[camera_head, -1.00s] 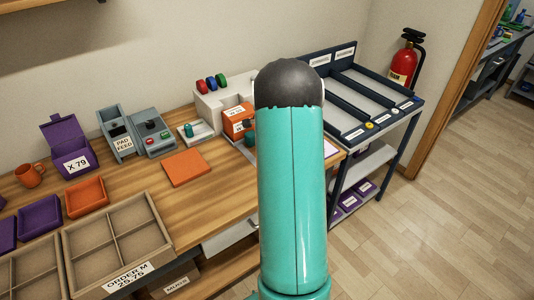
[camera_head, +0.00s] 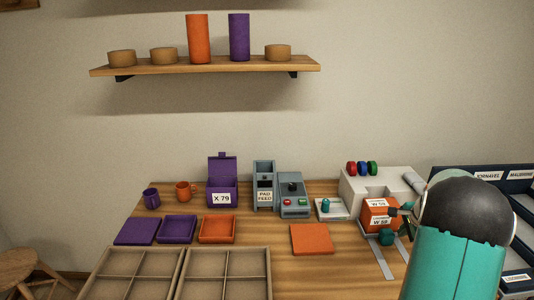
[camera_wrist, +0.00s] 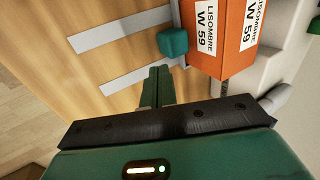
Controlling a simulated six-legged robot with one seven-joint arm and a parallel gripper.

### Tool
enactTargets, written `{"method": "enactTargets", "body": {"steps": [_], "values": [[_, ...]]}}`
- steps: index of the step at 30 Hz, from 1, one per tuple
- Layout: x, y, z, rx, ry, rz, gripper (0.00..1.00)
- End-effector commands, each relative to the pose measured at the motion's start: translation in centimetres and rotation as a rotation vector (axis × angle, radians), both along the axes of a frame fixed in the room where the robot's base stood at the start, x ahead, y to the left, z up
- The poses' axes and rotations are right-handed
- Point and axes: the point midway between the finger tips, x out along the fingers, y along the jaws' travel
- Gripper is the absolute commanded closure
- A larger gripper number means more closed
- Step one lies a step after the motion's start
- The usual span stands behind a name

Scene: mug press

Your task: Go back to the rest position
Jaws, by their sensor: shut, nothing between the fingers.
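My gripper (camera_wrist: 160,86) shows in the wrist view with its two green fingers together and nothing between them. It is over the wooden bench, beside an orange box (camera_wrist: 235,45) labelled "LISOMBRE W 59" and apart from it. A teal knob (camera_wrist: 173,42) stands just beyond the fingertips, near the box. In the head view the same orange box (camera_head: 378,215) sits in front of a white press-like block (camera_head: 362,184), with the teal knob (camera_head: 387,237) below it. My arm covers the right of that view and partly hides my gripper.
Two pale rails (camera_head: 376,262) run along the bench. An orange mat (camera_head: 311,239), grey machines, mugs and divided trays (camera_head: 225,274) lie to the left. A dark rack (camera_head: 480,176) stands at the right behind my arm. A shelf (camera_head: 210,68) hangs above.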

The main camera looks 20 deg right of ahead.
Motion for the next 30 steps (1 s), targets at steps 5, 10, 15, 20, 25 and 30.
{"method": "enactTargets", "body": {"steps": [5,10,15,20,25,30], "values": [[0.7,2.7,2.2,-0.023,-0.002,0.075,1.0],[1.3,10.2,7.4,-0.09,0.002,0.284,1.0],[0.1,18.5,12.1,-0.173,0.008,0.524,1.0],[-2.4,25.8,15.4,-0.261,0.015,0.747,1.0],[-6.4,32.5,17.7,-0.362,0.02,0.974,1.0],[-11.2,38.0,18.9,-0.475,0.027,1.198,1.0]]}}
